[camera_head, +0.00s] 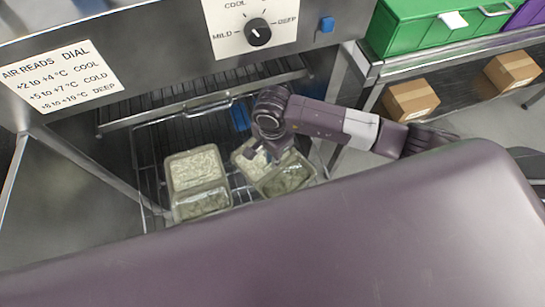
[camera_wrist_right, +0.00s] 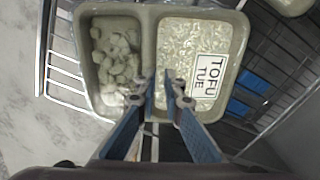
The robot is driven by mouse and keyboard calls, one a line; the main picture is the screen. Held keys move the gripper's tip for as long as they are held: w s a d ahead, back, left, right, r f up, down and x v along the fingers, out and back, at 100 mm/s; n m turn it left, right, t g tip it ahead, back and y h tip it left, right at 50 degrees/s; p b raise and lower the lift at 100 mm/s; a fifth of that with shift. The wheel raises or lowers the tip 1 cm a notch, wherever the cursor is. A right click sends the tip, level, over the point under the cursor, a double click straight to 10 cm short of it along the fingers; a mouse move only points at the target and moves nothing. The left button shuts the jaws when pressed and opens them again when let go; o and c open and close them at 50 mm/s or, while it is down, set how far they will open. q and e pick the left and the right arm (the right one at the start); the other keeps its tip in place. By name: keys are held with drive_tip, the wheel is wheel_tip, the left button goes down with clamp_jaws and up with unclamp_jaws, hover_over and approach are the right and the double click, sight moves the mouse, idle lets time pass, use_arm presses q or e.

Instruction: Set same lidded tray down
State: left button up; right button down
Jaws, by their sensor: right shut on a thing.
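My right gripper (camera_head: 268,150) reaches down from the right into the chilled cabinet and is shut on a lidded tray (camera_head: 288,180). This tray has two compartments, one with white rice and one with greenish chunks. It lies at an angle in the head view. In the right wrist view the tray (camera_wrist_right: 149,42) fills the middle, with a "TOFU TUE" label (camera_wrist_right: 207,80) on the rice side. The fingers (camera_wrist_right: 160,88) are at its near edge, by the divider. Whether its underside touches the rack cannot be told. My left gripper is not in view.
A second lidded tray (camera_head: 197,170) sits on the wire rack (camera_head: 148,190) to the left, close beside the held one. The dial panel (camera_head: 280,18) and cabinet front are above. A green crate (camera_head: 425,28) and cardboard boxes (camera_head: 411,100) stand on shelving at right.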

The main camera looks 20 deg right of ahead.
drive_tip(key=c, duration=2)
unclamp_jaws()
drive_tip(key=shift+c, duration=0.2)
drive_tip(key=shift+r+b, duration=0.4)
drive_tip(key=shift+r, duration=3.45)
